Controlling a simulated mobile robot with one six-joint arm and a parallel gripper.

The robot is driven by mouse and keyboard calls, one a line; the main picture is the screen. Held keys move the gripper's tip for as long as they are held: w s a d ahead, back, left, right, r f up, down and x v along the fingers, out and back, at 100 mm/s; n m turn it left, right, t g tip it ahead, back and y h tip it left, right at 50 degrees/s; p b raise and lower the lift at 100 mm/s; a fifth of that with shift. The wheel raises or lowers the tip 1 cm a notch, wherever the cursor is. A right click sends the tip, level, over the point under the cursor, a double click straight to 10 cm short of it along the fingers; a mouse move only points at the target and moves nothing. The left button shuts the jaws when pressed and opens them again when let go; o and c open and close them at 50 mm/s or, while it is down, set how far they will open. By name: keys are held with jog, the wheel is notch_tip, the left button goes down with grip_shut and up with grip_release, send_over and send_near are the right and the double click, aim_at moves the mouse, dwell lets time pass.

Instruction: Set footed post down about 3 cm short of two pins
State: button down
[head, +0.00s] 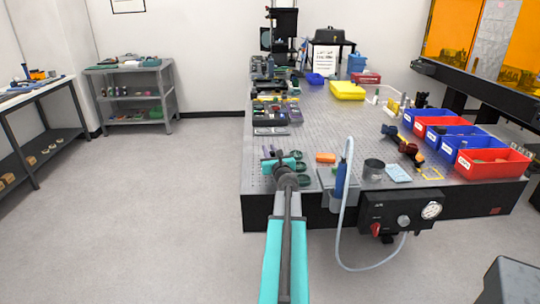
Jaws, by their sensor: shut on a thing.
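My gripper (272,158) is at the end of my teal arm, over the near left part of the perforated optical table (330,122). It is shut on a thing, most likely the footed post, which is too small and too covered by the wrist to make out. I cannot tell how high it is above the table top. The two pins cannot be picked out in this view.
Green round parts (302,181) lie just right of my wrist. Red and blue bins (494,165) line the right edge. The table's middle is largely clear.

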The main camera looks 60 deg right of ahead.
jog(key=s+a+r+p, duration=0.4)
jog(key=s+a+p, duration=0.1)
jog(key=s, duration=0.3)
jog(key=shift+s+a+r, duration=0.25)
jog(key=shift+a+r, duration=0.1)
jog(key=shift+a, duration=0.55)
jog(key=p, duration=0.4)
jog(key=shift+s+a, duration=0.25)
jog(key=shift+a, duration=0.05)
jog(key=p, duration=0.3)
jog(key=shift+s+a+r, duration=0.1)
jog(key=shift+s+a, duration=0.15)
jog(key=shift+s, duration=0.1)
jog(key=shift+p+v, duration=1.7)
jog(key=shift+p, duration=1.3)
jog(key=shift+s+d, duration=0.1)
jog(key=shift+s, duration=0.1)
